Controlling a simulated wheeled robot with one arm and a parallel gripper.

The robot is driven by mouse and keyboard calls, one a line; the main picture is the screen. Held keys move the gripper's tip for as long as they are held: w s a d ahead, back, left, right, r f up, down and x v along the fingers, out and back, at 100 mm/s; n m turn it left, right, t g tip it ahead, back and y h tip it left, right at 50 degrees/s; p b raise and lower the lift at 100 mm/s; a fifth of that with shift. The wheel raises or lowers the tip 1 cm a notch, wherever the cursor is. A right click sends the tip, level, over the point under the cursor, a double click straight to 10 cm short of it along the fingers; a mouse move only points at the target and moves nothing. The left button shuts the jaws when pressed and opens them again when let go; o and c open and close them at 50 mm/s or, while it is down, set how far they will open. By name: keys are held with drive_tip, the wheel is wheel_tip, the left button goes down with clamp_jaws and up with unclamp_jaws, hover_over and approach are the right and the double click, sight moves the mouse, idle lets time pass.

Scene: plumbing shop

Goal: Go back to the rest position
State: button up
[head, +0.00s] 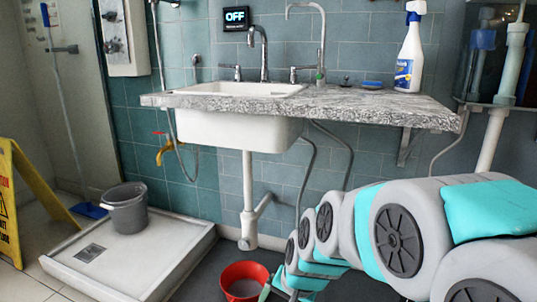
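My grey and teal arm comes in from the right and bends down toward the bottom edge, just right of a red bucket (243,280) on the dark floor. The arm's end runs off or is hidden at the bottom of the head view, so my gripper's fingers do not show. A small teal-green piece beside the red bucket touches the frame's lower edge; I cannot tell whether it belongs to my gripper. Whether anything is held is not visible.
A granite counter (330,101) with a white sink (238,130) spans the wall, carrying a spray bottle (409,50). A drain pipe (248,195) hangs below. A grey bucket (127,210) stands in a shower tray (165,262). A yellow sign (12,200) stands left.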

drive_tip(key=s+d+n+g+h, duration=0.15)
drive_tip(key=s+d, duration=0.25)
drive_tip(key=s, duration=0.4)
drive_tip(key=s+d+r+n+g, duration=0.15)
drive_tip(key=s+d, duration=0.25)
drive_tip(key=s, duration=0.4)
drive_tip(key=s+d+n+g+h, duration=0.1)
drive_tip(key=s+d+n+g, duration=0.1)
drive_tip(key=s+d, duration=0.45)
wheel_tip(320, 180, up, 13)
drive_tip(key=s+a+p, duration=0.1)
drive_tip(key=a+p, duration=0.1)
drive_tip(key=p, duration=1.2)
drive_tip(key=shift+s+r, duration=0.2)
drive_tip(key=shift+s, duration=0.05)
